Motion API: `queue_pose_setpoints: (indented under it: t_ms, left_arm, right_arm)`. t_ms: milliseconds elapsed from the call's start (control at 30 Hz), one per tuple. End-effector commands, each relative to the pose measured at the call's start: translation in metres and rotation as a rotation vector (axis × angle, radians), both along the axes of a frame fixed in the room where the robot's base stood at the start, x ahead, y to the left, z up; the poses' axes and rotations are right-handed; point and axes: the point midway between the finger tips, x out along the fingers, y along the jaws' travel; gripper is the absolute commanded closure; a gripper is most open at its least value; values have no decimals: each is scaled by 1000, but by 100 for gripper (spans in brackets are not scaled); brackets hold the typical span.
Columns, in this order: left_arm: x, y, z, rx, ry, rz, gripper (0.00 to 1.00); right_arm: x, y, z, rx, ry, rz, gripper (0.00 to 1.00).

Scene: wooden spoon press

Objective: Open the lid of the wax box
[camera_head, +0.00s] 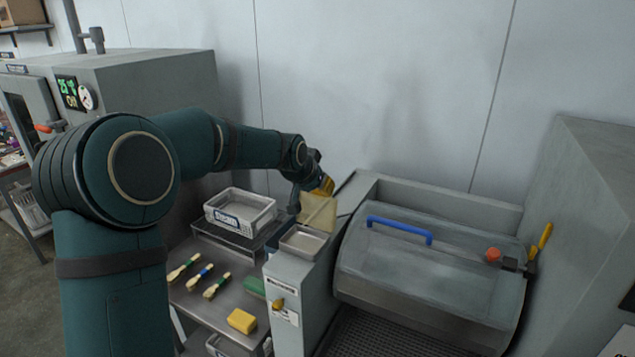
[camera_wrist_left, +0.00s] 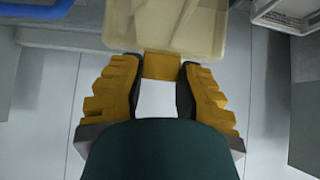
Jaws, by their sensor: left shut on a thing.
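The wax box appears to be the grey box (camera_head: 290,300) with a label and an orange knob on its front, beside the drum machine. Its top opening (camera_head: 303,241) is uncovered and shows a pale surface inside. The beige lid (camera_head: 318,210) stands raised at the back of the opening. It fills the top middle of the left wrist view (camera_wrist_left: 165,25). My left gripper (camera_head: 322,186) is at the lid's upper edge. In the left wrist view its yellow fingers (camera_wrist_left: 161,78) are closed on the lid's yellow tab (camera_wrist_left: 161,66). My right gripper is not in view.
A grey machine with a curved cover and blue handle (camera_head: 400,229) stands right of the box. Left are a white basket (camera_head: 240,212), several brushes (camera_head: 200,277) and a yellow sponge (camera_head: 242,321) on a metal table. The wall is close behind.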

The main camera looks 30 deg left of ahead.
Motion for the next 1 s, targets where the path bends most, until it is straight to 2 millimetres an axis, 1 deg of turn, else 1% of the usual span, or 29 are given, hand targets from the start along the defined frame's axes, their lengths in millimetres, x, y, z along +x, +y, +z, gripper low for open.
queue_pose_setpoints:
  t_ms: [200,600,633,667,700,733,1000]
  left_arm:
    - [3,0,-3,0,1,0,100]
    - [3,0,-4,0,2,0,100]
    - [3,0,-4,0,2,0,57]
    - [3,0,-4,0,2,0,46]
    - [3,0,-4,0,1,0,32]
    - [3,0,-4,0,1,0,31]
    - [3,0,-2,0,-1,0,31]
  right_arm:
    - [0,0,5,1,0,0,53]
    - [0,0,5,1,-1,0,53]
    - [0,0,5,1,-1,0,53]
    - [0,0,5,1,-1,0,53]
    - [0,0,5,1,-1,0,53]
    - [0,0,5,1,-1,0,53]
    - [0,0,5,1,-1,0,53]
